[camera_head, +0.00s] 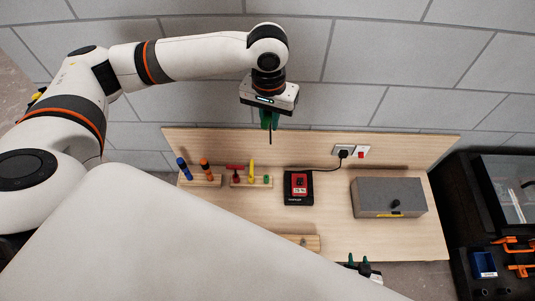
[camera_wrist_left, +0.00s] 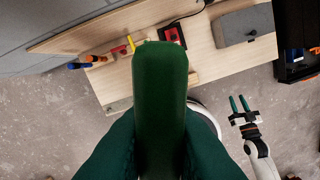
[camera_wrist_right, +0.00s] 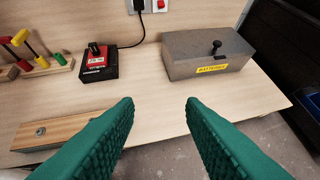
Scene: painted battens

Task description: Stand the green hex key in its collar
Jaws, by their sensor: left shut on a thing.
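The green hex key, with a thick green handle (camera_wrist_left: 160,90) and a thin dark shaft (camera_head: 270,137), is in my left gripper (camera_head: 269,118). It hangs shaft down in the head view, raised in front of the wall and apart from the bench. My left gripper is shut on its handle. The green collar (camera_head: 267,179) is at the right end of a small wooden rack, below the key; it also shows in the right wrist view (camera_wrist_right: 61,59). My right gripper (camera_wrist_right: 159,103) is open and empty near the bench's front edge; it also shows in the head view (camera_head: 365,268).
The rack (camera_wrist_right: 36,71) also bears red and yellow tools. Blue (camera_head: 183,168) and orange (camera_head: 206,169) handles stand left of it. A black-red charger (camera_head: 298,187), grey battery box (camera_head: 389,197) and wooden block (camera_wrist_right: 60,131) sit on the bench (camera_head: 330,220). A backboard rises behind.

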